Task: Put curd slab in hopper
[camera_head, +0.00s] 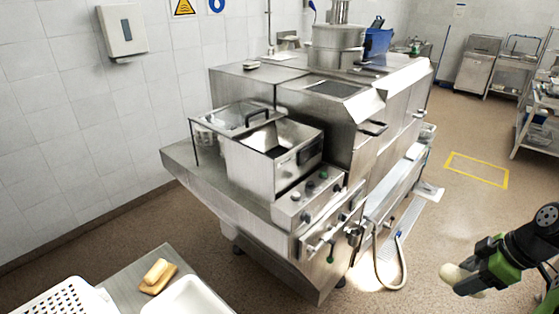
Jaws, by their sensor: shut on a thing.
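My gripper (472,281) is at the lower right, beside the machine and over the floor. It is shut on a pale cream lump, which looks like the curd slab (457,277); the fingers hide part of it. The hopper appears to be the open-topped steel box (290,181) at the near end of the steel machine. The bottom of the hopper is hidden.
A hose (401,262) hangs at the machine's side.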

